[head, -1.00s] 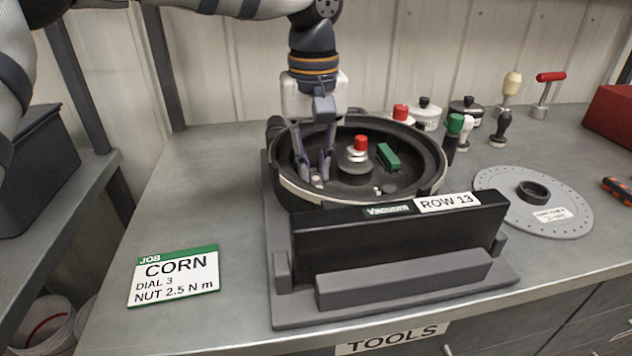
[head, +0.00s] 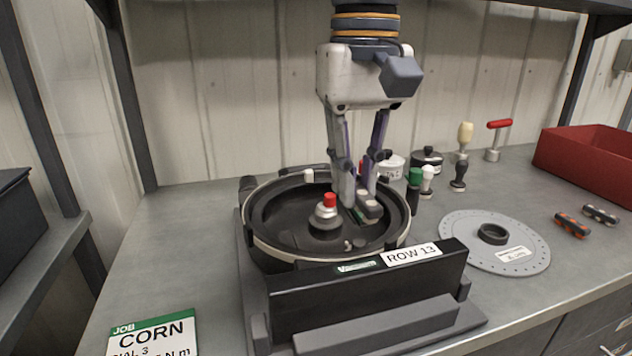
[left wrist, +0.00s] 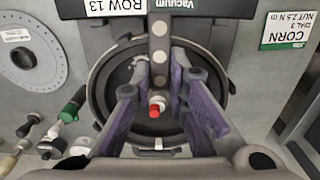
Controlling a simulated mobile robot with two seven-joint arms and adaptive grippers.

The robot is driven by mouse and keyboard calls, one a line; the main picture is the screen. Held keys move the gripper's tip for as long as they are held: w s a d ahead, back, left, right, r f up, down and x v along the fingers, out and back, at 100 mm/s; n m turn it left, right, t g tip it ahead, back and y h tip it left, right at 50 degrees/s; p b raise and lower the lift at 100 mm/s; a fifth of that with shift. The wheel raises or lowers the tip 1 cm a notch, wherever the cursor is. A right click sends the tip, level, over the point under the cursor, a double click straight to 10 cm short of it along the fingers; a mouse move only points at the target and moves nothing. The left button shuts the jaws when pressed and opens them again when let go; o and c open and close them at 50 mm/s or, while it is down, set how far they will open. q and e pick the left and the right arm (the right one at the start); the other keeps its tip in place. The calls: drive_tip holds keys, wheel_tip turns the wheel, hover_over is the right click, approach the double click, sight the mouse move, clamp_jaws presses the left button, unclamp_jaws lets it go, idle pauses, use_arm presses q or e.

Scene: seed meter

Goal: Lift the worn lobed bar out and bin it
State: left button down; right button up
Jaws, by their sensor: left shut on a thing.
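My left gripper (head: 358,198) is shut on the lobed bar (head: 370,207), a grey strip with round spots. It holds the bar over the right part of the round black meter bowl (head: 255,215). In the left wrist view the bar (left wrist: 159,42) extends up the picture from between the purple-grey fingers, above the bowl. Part of it is hidden by the fingers. The dark grey-blue bin (head: 18,225) stands at the far left. A red bin (head: 585,150) stands at the right back. My right gripper is not in view.
A red-capped hub (head: 326,212) rises in the bowl, with a partly hidden green piece beside it. The black vacuum housing (head: 350,300) stands in front. A holed disc (head: 470,225) lies at right. Jars and handled tools stand behind. A CORN card (head: 155,335) lies at left.

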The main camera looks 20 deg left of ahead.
sight(362, 188)
use_arm(q)
drive_tip(key=shift+s+d+r, duration=0.2)
drive_tip(key=shift+d, duration=0.3)
drive_tip(key=shift+r+p, duration=0.4)
drive_tip(key=shift+r, duration=3.1)
